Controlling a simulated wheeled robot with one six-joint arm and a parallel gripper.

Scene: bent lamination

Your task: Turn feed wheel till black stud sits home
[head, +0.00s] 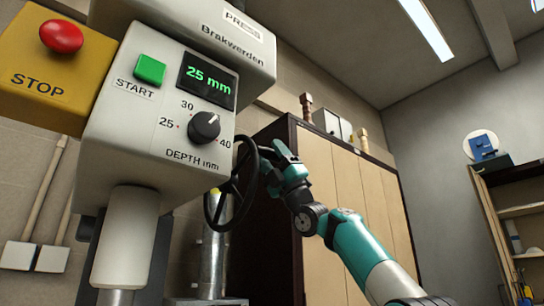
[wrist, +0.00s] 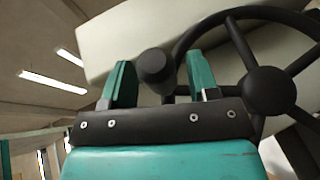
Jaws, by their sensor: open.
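The black feed wheel (head: 233,222) stands upright on the right side of the press in the head view. In the wrist view its hub (wrist: 270,91), spokes and rim fill the right side. A dark round knob (wrist: 154,66), which looks like the wheel's handle, shows between the two teal fingers of my gripper (wrist: 159,58). The fingers are open, with a visible gap on each side of the knob. In the head view my gripper (head: 272,158) is at the wheel's right edge. I cannot make out a black stud sitting in any seat.
The pale press head (head: 170,85) carries a green START button (head: 150,69), a display (head: 208,80) reading 25 mm and a depth dial (head: 204,127). A yellow box with a red STOP button (head: 61,36) is at left. A wooden cabinet (head: 335,190) stands behind my arm.

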